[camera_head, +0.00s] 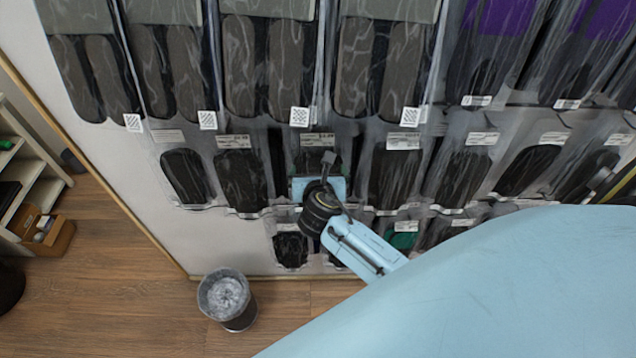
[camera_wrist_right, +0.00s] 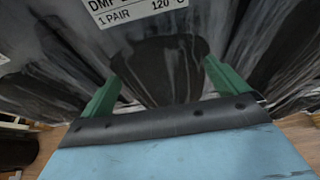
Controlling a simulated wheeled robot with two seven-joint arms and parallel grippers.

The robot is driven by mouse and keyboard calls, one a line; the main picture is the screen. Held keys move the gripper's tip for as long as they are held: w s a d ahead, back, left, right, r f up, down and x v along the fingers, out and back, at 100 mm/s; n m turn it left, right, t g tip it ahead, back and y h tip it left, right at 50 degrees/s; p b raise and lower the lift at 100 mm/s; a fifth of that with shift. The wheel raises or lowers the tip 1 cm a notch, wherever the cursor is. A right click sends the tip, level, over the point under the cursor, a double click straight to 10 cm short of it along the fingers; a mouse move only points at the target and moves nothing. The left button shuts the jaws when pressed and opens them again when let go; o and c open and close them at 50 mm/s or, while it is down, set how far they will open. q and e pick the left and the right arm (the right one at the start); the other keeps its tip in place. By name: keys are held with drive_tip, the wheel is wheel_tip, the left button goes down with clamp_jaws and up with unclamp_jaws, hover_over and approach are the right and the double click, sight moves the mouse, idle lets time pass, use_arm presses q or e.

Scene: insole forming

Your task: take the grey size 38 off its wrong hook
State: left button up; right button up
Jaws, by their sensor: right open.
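My right gripper (camera_head: 319,168) is up against the middle row of hanging packs, with its arm coming in from the lower right. In the right wrist view its two green fingers (camera_wrist_right: 165,78) are spread apart. A clear pack with a dark insole (camera_wrist_right: 168,60) is in front of and between them. Its white label (camera_wrist_right: 135,10) reads "1 PAIR" and "120°C"; no size is readable. In the head view, the same pack's upper part (camera_head: 314,142) shows above the gripper, which hides its lower part. I cannot tell which pack is the grey size 38. My left gripper is out of view.
Packs with grey-brown insoles (camera_head: 240,65) hang in the row above, and purple-topped packs (camera_head: 505,18) at upper right. Dark packs hang close on both sides, such as one on the left (camera_head: 240,180). A lined bin (camera_head: 226,298) stands on the floor below; shelves are at far left.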

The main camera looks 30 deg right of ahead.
drive_tip(key=c, duration=1.2)
drive_tip(key=shift+c, duration=0.8)
drive_tip(key=shift+r, duration=0.15)
